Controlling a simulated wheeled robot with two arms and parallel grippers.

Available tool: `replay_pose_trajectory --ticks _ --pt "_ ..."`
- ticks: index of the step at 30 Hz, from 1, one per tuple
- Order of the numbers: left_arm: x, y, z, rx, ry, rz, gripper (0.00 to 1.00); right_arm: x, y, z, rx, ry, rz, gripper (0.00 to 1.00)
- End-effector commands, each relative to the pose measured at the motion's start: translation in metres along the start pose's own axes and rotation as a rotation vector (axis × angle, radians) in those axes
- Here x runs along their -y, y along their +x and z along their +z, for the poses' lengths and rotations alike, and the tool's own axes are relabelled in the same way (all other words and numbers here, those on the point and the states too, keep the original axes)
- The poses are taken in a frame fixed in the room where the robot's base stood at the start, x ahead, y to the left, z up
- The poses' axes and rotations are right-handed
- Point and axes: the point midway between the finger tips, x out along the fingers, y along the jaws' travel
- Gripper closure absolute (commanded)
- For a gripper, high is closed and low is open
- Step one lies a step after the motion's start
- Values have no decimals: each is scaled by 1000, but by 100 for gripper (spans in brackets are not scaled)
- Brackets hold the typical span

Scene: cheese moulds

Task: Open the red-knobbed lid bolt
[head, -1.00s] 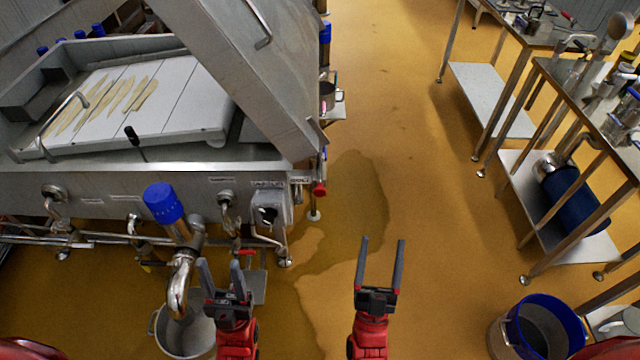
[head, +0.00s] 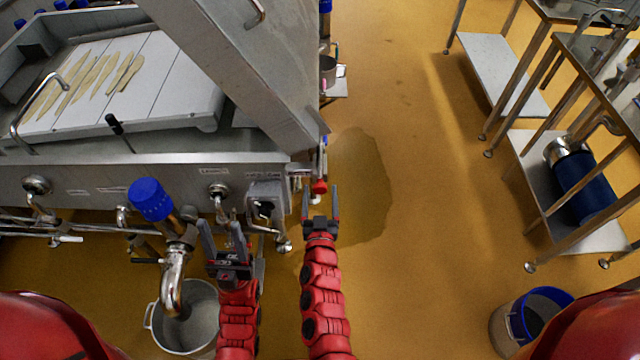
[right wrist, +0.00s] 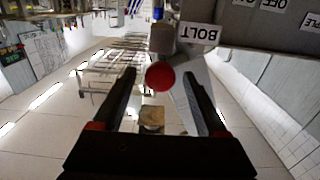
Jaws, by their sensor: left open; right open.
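The red knob of the lid bolt (head: 320,187) is at the front right corner of the steel vat, below the raised lid (head: 235,60). In the right wrist view the round red knob (right wrist: 160,77) is below a grey bolt body next to a label reading BOLT (right wrist: 199,34). My right gripper (head: 320,200) is open, its fingers pointing toward the knob. In the right wrist view the knob appears between the open fingers (right wrist: 167,100), near their tips; I cannot tell whether they touch it. My left gripper (head: 222,240) is open and empty in front of the vat, beside the blue-capped pipe.
A blue-capped pipe (head: 153,199) stands over a steel bucket (head: 191,345) near my left gripper. A grey switch box (head: 265,197) is just left of the knob. A wet patch (head: 365,190) lies on the floor.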

Motion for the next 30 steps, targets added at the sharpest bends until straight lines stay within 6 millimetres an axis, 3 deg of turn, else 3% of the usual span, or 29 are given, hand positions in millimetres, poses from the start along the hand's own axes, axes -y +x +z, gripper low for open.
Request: replay_pose_trajectory --ticks 3,9,20,30 --pt "-1 -13 2 0 0 0 50 0 23 4 1 0 -1 25" --pt "-1 -19 3 0 0 0 50 0 45 3 3 0 0 25" --pt "-1 -19 3 0 0 0 50 0 49 1 3 0 -1 27" --pt "-1 -19 3 0 0 0 50 0 49 1 3 0 -1 88"
